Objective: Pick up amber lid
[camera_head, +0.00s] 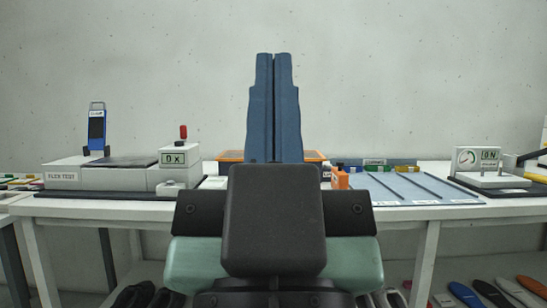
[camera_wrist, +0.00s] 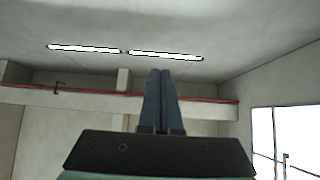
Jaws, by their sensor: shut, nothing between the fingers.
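My gripper (camera_head: 274,58) points straight up in front of the bench, its two blue fingers pressed together with nothing between them. It also shows in the wrist view (camera_wrist: 160,74), against the ceiling and upper wall. I cannot make out an amber lid for certain. A small yellow-amber piece (camera_head: 406,169) sits at the back right of the bench, too small to identify. The fingers stand apart from everything on the bench and hide its middle part.
A flex test machine (camera_head: 100,176) stands on the left of the bench and a gauge device (camera_head: 482,167) on the right. An orange-rimmed tray (camera_head: 231,155) is partly hidden behind my gripper. A small orange bottle (camera_head: 340,181) stands beside a pale blue mat (camera_head: 385,186). Shoe parts lie below.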

